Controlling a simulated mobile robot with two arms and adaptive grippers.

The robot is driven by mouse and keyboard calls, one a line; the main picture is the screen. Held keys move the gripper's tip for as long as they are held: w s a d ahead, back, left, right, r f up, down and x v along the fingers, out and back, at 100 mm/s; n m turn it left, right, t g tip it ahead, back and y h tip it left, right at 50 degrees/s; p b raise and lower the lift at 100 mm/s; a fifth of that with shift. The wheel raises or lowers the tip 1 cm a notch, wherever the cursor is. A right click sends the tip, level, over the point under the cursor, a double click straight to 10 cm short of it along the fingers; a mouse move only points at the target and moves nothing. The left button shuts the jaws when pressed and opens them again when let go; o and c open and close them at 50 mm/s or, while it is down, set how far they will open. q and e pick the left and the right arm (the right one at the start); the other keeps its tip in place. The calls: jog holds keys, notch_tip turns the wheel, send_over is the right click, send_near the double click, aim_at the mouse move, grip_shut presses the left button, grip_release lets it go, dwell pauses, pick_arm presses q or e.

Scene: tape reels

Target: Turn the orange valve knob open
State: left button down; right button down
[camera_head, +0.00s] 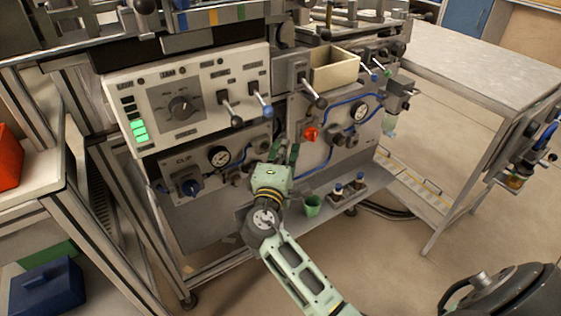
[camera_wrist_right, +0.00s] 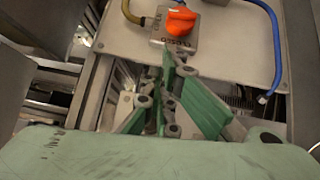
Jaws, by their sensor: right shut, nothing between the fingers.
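The orange valve knob (camera_head: 311,134) sits on the grey front panel to the right of the white control box. My right gripper (camera_head: 285,152) is pale green, in front of the machine, to the left of and a little below the knob in the head view. Its fingers (camera_wrist_right: 168,72) are shut and empty, apart from the knob. My left gripper does not show in either view.
A green cup (camera_head: 312,205) stands on the lower shelf. A lever (camera_head: 314,94) sticks out above the orange knob.

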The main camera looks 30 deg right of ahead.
aim_at(304, 127)
jog(key=d, duration=0.1)
jog(key=w+d, duration=0.1)
jog(key=d, duration=0.2)
jog(key=shift+w+r, duration=0.2)
jog(key=shift+w, duration=0.15)
jog(key=shift+d, duration=0.3)
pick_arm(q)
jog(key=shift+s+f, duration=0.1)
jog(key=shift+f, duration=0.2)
pick_arm(e)
jog(key=shift+d, duration=0.3)
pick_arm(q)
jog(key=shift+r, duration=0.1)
pick_arm(e)
jog(key=shift+d+r, duration=0.15)
jog(key=shift+r, duration=0.05)
jog(key=shift+d+r+p, duration=0.2)
jog(key=shift+d+p, duration=0.2)
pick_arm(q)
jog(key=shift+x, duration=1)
pick_arm(e)
jog(key=shift+w, duration=0.1)
